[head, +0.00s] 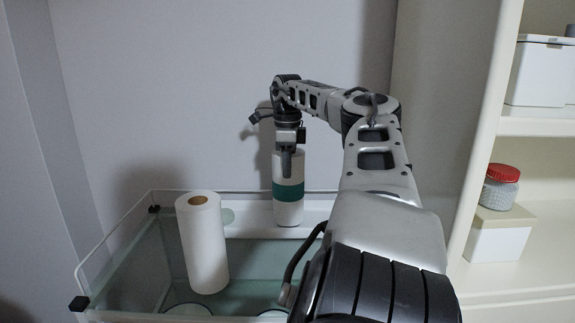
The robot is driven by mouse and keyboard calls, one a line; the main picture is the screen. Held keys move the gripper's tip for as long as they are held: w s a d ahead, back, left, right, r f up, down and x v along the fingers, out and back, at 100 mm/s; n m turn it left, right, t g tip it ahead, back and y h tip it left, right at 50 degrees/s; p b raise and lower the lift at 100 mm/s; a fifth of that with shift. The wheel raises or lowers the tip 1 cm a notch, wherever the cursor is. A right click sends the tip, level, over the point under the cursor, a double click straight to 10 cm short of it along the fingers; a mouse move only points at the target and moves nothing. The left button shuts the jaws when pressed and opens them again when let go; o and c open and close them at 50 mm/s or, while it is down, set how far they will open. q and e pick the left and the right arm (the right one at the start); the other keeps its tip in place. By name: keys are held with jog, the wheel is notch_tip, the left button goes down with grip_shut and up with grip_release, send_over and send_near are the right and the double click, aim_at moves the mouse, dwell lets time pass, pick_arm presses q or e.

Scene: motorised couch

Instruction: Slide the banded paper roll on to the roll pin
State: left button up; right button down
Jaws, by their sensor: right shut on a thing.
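The banded paper roll (288,211) is a white upright cylinder with a teal band around its middle. My right gripper (289,158) comes down from above and is shut on the top of this roll. The roll hangs or stands at the back of the glass-topped cart; I cannot tell whether its bottom touches the surface. I cannot make out the roll pin. My left gripper is not in view.
A plain white paper roll (205,245) with a brown core stands upright to the left on the cart (140,262). A low white rail edges the cart. Shelves (530,127) with a red-lidded jar (500,188) and boxes stand right.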

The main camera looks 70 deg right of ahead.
pick_arm(q)
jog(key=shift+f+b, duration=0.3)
jog(key=shift+b, duration=0.05)
pick_arm(e)
jog(key=shift+f, duration=0.5)
jog(key=c, duration=1.2)
grip_release()
jog(key=shift+o, duration=0.2)
pick_arm(q)
jog(key=p, duration=0.2)
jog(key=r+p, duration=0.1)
jog(key=p, duration=0.1)
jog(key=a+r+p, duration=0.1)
jog(key=p, duration=0.1)
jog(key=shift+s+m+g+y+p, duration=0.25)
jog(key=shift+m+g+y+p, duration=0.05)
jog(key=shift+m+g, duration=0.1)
pick_arm(e)
notch_tip(320, 180, up, 16)
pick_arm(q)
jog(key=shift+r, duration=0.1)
